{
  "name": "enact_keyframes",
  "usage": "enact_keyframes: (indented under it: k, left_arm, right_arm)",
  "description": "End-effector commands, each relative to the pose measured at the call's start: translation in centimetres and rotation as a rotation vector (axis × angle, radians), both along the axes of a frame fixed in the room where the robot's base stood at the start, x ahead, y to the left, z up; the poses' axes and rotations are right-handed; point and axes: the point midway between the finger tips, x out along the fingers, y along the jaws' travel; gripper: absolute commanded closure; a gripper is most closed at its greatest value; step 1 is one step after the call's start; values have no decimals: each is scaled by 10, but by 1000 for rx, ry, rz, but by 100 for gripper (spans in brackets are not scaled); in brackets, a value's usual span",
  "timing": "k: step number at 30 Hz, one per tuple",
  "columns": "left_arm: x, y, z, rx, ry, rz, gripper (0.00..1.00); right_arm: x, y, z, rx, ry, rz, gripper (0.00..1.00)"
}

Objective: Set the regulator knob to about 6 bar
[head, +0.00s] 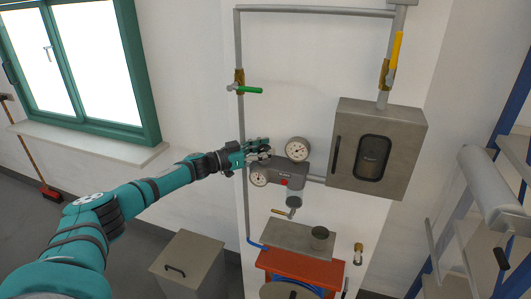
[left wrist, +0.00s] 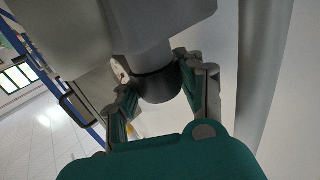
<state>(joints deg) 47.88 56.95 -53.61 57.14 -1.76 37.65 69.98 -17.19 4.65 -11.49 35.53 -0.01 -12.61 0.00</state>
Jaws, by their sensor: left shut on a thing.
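The regulator (head: 291,168) is a grey block on the wall pipes, with one gauge (head: 297,149) above it and a second gauge (head: 259,178) at its lower left. My left gripper (head: 265,153) is at the regulator's upper left and largely hides the knob in the head view. In the left wrist view the dark round knob (left wrist: 158,86) sits between the fingers of my left gripper (left wrist: 160,88), which is shut on it. The gauge needles are too small to read. My right gripper is in neither view.
A grey cabinet (head: 400,142) with a dark window is to the right of the regulator. A green-handled valve (head: 249,90) and a yellow-handled valve (head: 395,55) are on the pipes above. A blue rack is at far right.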

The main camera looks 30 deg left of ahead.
Motion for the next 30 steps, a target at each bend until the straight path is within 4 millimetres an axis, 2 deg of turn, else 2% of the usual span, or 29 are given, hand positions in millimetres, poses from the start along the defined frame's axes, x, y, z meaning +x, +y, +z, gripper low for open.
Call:
enact_keyframes:
  k: [6, 21, 22, 27, 30]
  left_arm:
    - [0, 1, -3, 1, 3, -57, 94]
    - [-1, 0, -3, 2, 5, -75, 94]
    - [-1, 0, -3, 2, 5, -75, 60]
    - [0, 0, -2, 1, 4, -75, 38]
    - [0, 0, -2, 1, 2, -75, 35]
  right_arm:
    - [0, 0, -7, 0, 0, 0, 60]
    - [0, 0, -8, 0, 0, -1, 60]
    - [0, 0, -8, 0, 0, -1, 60]
    - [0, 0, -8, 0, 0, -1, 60]
    - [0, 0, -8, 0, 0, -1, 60]
